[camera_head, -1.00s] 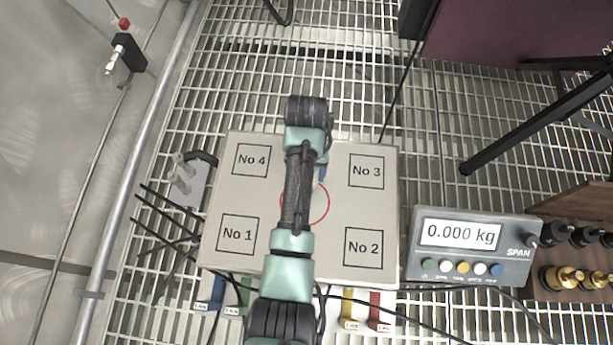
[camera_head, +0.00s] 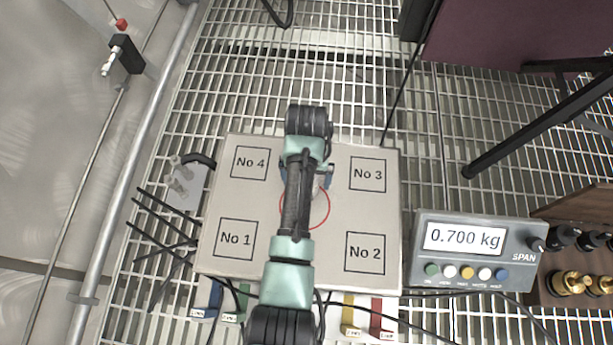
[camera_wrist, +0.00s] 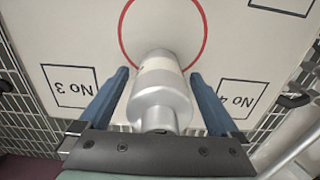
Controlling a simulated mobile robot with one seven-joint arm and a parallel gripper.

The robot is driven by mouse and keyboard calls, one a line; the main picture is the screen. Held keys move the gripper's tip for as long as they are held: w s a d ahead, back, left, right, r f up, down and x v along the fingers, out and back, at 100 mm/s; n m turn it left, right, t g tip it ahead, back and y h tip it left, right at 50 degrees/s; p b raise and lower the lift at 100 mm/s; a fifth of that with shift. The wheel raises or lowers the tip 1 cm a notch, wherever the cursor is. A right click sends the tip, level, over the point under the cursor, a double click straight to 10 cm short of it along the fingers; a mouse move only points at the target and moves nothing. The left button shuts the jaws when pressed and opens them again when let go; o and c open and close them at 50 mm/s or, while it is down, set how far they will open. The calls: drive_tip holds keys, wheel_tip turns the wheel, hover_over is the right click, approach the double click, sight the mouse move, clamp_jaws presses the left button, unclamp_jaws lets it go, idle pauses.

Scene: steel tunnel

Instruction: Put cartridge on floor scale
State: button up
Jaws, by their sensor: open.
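The cartridge (camera_wrist: 160,92) is a silver cylinder with a pale band and a narrower neck. In the wrist view it stands on the floor scale's plate, its far end overlapping the near part of the red circle. The floor scale (camera_head: 220,200) is a light grey plate marked No 1 to No 4. My gripper (camera_wrist: 168,92) is open, its two blue fingers on either side of the cartridge with visible gaps. In the head view my arm hides most of the cartridge. The scale display (camera_head: 463,238) reads 0.700 kg.
Brass and black weights (camera_head: 567,284) sit in a wooden rack at the right. A black stand leg (camera_head: 530,130) crosses the upper right. Cables run along the plate's front edge and left side. Open grating (camera_head: 250,60) lies behind the plate.

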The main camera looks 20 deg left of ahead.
wheel_tip(320, 180, up, 12)
drive_tip(key=p, duration=1)
drive_tip(key=shift+r, duration=0.2)
drive_tip(key=w+d+r+m+t+y, duration=0.1)
drive_tip(key=w+r+t, duration=0.5)
drive_tip(key=r, duration=0.4)
drive_tip(key=w+r+t, duration=0.3)
drive_tip(key=w+r, duration=0.5)
drive_tip(key=r, duration=0.2)
drive_tip(key=w+d+r+t, duration=0.15)
drive_tip(key=r+t, duration=0.25)
drive_tip(key=r, duration=0.7)
drive_tip(key=d+r+t, duration=0.3)
drive_tip(key=r+t, duration=0.1)
drive_tip(key=r, duration=0.7)
drive_tip(key=s+d+r+t, duration=0.2)
drive_tip(key=s+r+t, duration=0.3)
drive_tip(key=s+r, duration=0.4)
drive_tip(key=s+d+r+m+t+h, duration=0.1)
drive_tip(key=s+r+t, duration=0.4)
drive_tip(key=r, duration=1.2)
drive_tip(key=s+d, duration=0.1)
drive_tip(key=s, duration=0.3)
drive_tip(key=shift+s+r, duration=0.25)
drive_tip(key=shift+s, duration=0.05)
